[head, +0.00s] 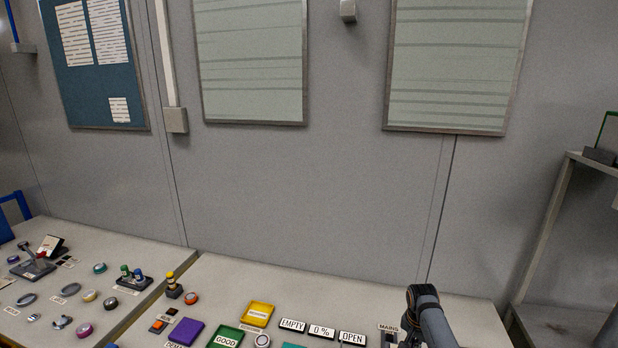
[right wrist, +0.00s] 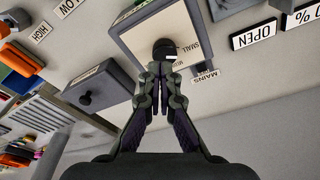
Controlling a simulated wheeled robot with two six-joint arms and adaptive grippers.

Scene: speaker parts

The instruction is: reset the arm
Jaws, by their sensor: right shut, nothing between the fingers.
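In the right wrist view my right gripper (right wrist: 160,98) is shut, with its fingertips together and nothing between them. I cannot tell whether the fingertips touch the knob. In the head view part of my right arm rises at the bottom right, and its gripper does not show there. My left arm and gripper are not in view.
The table (head: 450,305) holds a yellow tray (head: 257,314), a purple tray (head: 186,332), a green tray (head: 225,337) and plates reading EMPTY (head: 292,325) and OPEN (head: 352,338). A metal shelf (head: 545,235) stands at right.

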